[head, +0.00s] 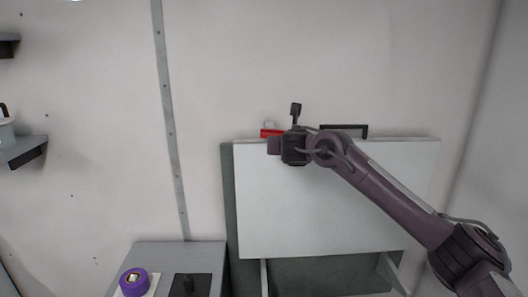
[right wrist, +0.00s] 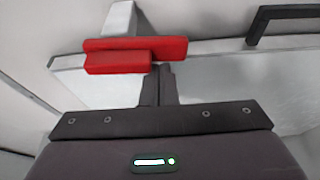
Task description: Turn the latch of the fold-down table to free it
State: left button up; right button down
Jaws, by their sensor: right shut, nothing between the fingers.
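The fold-down table (head: 330,215) is a white panel standing upright against the wall. Its red latch (head: 268,133) lies level at the panel's top edge, left of the middle, and is partly hidden by my right gripper (head: 275,146) in the head view. In the right wrist view the latch (right wrist: 120,55) is a long red bar with a shorter block in front, on a pale bracket (right wrist: 121,18). My right gripper's shut, empty fingers (right wrist: 158,80) reach up to the latch, by the short block's right end. I cannot tell whether they touch it. My left gripper is not in view.
A black handle (head: 345,128) stands at the panel's top edge, right of the latch. A grey cabinet top (head: 210,252) at lower left carries a purple roll (head: 133,281). Grey shelves (head: 22,150) are on the far left wall. The wall above the panel is clear.

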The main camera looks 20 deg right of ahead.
jog(key=shift+r, duration=0.15)
jog(key=shift+a, duration=0.1)
dwell(0.6)
jog(key=f+b, duration=0.2)
jog(key=f, duration=0.1)
jog(key=f+b, duration=0.2)
jog(key=shift+w+a, duration=0.1)
jog(key=shift+a, duration=0.25)
jog(key=r+v, duration=0.1)
jog(key=v, duration=0.9)
